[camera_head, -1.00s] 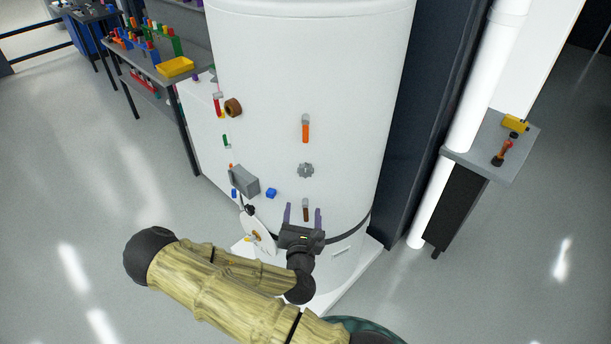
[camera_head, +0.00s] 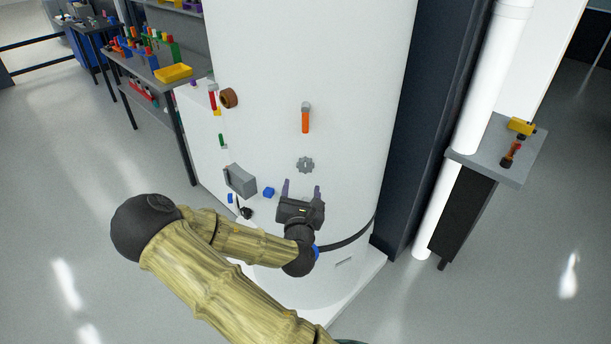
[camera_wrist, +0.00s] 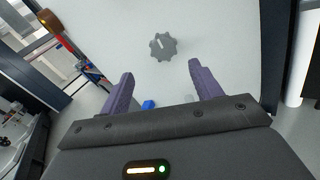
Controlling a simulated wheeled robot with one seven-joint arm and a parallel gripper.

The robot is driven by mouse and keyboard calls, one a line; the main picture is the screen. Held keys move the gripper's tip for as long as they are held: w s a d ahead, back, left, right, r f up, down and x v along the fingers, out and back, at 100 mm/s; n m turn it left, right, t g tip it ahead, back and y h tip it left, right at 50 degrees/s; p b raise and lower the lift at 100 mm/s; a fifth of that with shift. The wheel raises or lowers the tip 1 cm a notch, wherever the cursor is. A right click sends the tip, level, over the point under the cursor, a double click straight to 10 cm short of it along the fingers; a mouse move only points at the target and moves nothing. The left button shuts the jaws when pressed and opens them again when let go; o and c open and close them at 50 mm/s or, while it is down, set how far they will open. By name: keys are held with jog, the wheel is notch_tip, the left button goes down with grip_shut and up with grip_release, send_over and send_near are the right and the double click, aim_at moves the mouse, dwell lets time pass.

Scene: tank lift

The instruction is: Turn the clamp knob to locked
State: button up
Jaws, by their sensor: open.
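The clamp knob appears to be the grey, lobed knob (camera_head: 305,165) on the front of the white tank (camera_head: 260,60). In the wrist view the knob (camera_wrist: 163,46) has a light pointer mark on its face, tilted slightly left of upright. My gripper (camera_head: 301,190) is open and empty, just below the knob. In the wrist view its two purple fingers (camera_wrist: 165,82) stand apart, with the knob beyond their tips and not touched. Locked or unlocked labels cannot be made out.
An orange-handled lever (camera_head: 305,118) sits above the knob. A grey box (camera_head: 240,180) and a small blue block (camera_head: 269,192) are on the tank to the left. A brown round knob (camera_head: 229,98) is at upper left. A side shelf (camera_head: 490,165) stands right.

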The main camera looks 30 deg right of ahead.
aim_at(305, 168)
jog(key=shift+w+d+f+b, duration=0.2)
jog(key=shift+w+d+b, duration=0.1)
jog(key=shift+b, duration=1.35)
jog(key=b, duration=0.2)
jog(key=shift+d+b, duration=0.25)
jog(key=shift+b, duration=0.05)
jog(key=p+x, duration=0.1)
jog(key=x, duration=0.3)
jog(key=p+x, duration=0.1)
jog(key=x, duration=0.3)
jog(key=shift+w+d+r, duration=0.15)
jog(key=shift+w+r, duration=0.1)
jog(key=shift+w, duration=0.1)
jog(key=c, duration=1)
